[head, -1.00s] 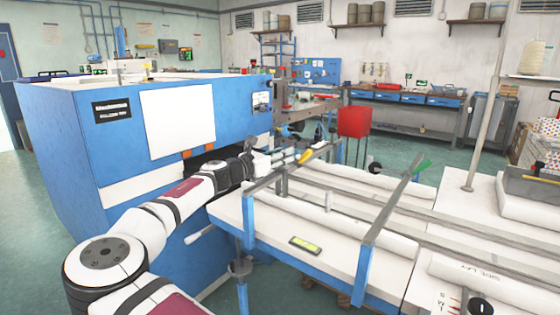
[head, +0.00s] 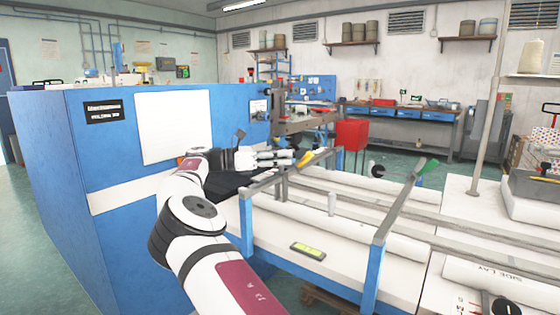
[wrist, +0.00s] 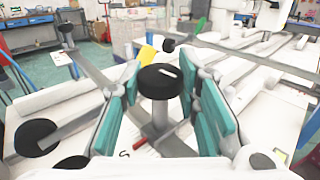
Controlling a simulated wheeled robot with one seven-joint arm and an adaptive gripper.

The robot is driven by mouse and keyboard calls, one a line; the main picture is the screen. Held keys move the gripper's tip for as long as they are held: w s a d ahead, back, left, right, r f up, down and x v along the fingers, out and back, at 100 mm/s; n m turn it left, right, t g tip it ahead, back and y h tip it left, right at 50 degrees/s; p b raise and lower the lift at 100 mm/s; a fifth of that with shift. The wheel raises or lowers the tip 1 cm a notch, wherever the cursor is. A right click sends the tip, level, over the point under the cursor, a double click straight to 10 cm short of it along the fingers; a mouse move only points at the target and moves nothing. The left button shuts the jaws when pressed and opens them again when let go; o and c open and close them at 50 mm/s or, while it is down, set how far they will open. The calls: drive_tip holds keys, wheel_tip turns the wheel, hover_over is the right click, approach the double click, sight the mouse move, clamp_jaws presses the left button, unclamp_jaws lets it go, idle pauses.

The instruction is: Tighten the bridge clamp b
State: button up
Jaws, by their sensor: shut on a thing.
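In the wrist view a round black knob (wrist: 160,80) on an upright grey post stands between the teal finger pads of my gripper (wrist: 161,85). The pads close on the knob from both sides. It appears to be bridge clamp b, though no label shows. A grey bar of the bridge runs below it. In the head view my gripper (head: 286,158) is at the left end of the near bridge bar (head: 268,180), beside a yellow handle (head: 308,159). The knob cannot be made out there.
A second bar (head: 398,205) with a green handle (head: 426,167) stands to the right, over long white rolls. A yellow-green level (head: 308,251) lies on the white table. The big blue machine (head: 120,200) stands close on the left. A red box (head: 351,134) is behind.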

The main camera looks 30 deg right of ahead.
drive_tip(key=shift+s+d+f+g, duration=0.1)
drive_tip(key=shift+s+f+g, duration=0.05)
drive_tip(key=shift+g, duration=0.35)
drive_tip(key=o, duration=1.2)
drive_tip(key=v, duration=0.6)
drive_tip(key=shift+v, duration=0.75)
